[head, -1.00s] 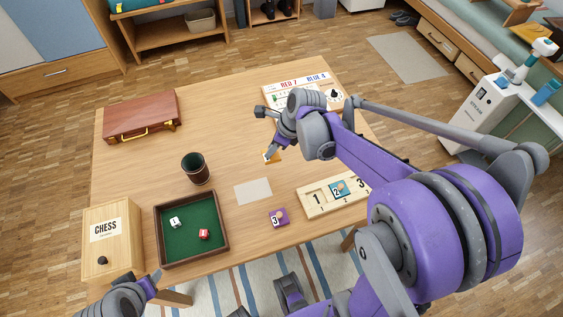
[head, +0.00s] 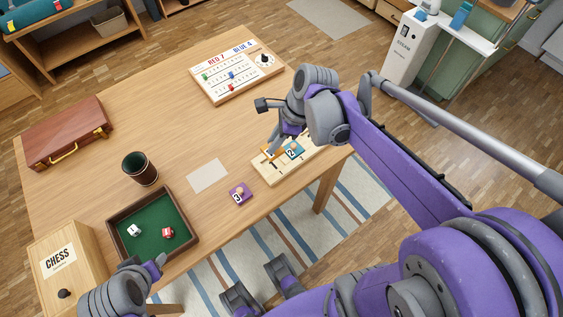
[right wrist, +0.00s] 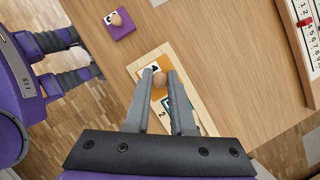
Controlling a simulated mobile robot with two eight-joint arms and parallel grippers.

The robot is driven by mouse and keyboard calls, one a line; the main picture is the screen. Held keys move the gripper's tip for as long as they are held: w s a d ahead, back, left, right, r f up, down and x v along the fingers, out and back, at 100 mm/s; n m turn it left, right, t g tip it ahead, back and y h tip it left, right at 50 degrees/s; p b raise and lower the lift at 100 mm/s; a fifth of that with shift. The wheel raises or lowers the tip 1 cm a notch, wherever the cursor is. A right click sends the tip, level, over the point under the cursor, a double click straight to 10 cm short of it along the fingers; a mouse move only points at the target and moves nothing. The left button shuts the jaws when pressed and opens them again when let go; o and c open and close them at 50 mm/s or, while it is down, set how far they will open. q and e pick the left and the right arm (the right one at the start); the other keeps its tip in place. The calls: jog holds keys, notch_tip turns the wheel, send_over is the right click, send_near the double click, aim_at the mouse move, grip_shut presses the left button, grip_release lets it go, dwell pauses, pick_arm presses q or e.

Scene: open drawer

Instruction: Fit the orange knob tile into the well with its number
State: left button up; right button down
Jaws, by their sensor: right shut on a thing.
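The orange knob tile (right wrist: 148,74) is held by its round wooden knob (right wrist: 160,80) between the fingertips of my right gripper (right wrist: 160,78). In the head view my right gripper (head: 273,148) is over the left end of the wooden well board (head: 262,178). The orange tile (head: 268,152) shows partly there, over that end; I cannot tell whether it is seated or just above. The blue tile (head: 294,150), numbered 2, sits in the middle well. The purple tile (head: 240,195), numbered 3, lies on the table. My left gripper (head: 158,267) is low at the front edge; its opening is unclear.
A green dice tray (head: 150,220), a dark cup (head: 139,168), a chess box (head: 67,262) and a brown case (head: 68,130) stand to the left. A score board (head: 237,72) is at the back. A pale mat (head: 207,175) lies flat mid-table.

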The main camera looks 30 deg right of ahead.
pick_arm(q)
jog(key=shift+f+b, duration=0.7)
jog(key=shift+f, duration=0.1)
pick_arm(e)
notch_tip(320, 180, down, 8)
jog(key=shift+w+f, duration=0.1)
pick_arm(q)
jog(key=shift+f, duration=0.1)
jog(key=shift+f, duration=0.1)
pick_arm(e)
jog(key=c, duration=1.2)
grip_release()
jog(key=shift+f, duration=0.15)
jog(key=o, duration=0.4)
jog(key=shift+o, duration=0.2)
